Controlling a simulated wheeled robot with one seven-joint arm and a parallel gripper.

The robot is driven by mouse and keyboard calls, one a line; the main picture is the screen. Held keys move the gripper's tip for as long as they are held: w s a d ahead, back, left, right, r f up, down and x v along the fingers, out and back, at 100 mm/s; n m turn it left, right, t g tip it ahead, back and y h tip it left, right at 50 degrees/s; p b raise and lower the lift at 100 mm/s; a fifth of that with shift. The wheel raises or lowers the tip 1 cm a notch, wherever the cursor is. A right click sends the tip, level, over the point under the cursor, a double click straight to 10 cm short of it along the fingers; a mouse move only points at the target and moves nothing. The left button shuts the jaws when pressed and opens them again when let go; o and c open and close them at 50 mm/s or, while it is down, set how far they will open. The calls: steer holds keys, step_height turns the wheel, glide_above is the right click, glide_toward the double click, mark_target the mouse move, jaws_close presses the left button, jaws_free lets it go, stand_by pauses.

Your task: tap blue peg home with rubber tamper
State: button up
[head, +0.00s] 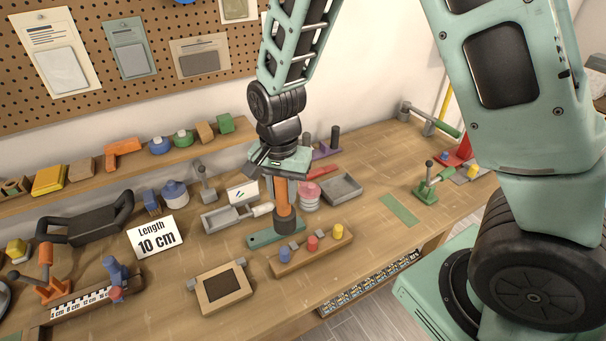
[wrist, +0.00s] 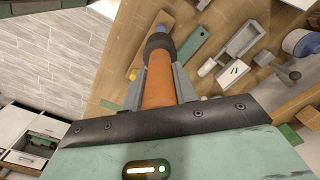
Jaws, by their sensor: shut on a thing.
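My gripper (head: 283,178) is shut on the orange handle of the rubber tamper (head: 283,198). The tamper hangs nearly upright with its black rubber head (head: 286,225) down. The handle lies between my fingers (wrist: 159,88) in the wrist view, with the black head (wrist: 160,46) beyond them. The blue peg (head: 284,255) stands at the left end of a wooden peg block (head: 318,259), with a red peg (head: 312,243) and a yellow peg (head: 338,232) to its right. In the head view the rubber head appears behind the block; its exact height is unclear.
A flat green bar (head: 262,239) lies behind the peg block, beside the tamper head. A wooden frame (head: 224,287) lies front left, near a "Length 10 cm" card (head: 156,238). Grey trays (head: 341,188) stand behind.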

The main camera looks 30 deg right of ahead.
mark_target(281, 213)
steer(key=shift+a+f, duration=0.2)
steer(key=shift+a, duration=0.2)
step_height(281, 213, down, 5)
steer(key=b, duration=0.4)
steer(key=shift+r+b, duration=0.15)
steer(key=shift+b, duration=0.15)
steer(key=shift+r, duration=0.1)
step_height(281, 213, down, 5)
steer(key=b, duration=0.3)
step_height(281, 213, up, 6)
steer(key=p, duration=0.5)
stand_by(0.4)
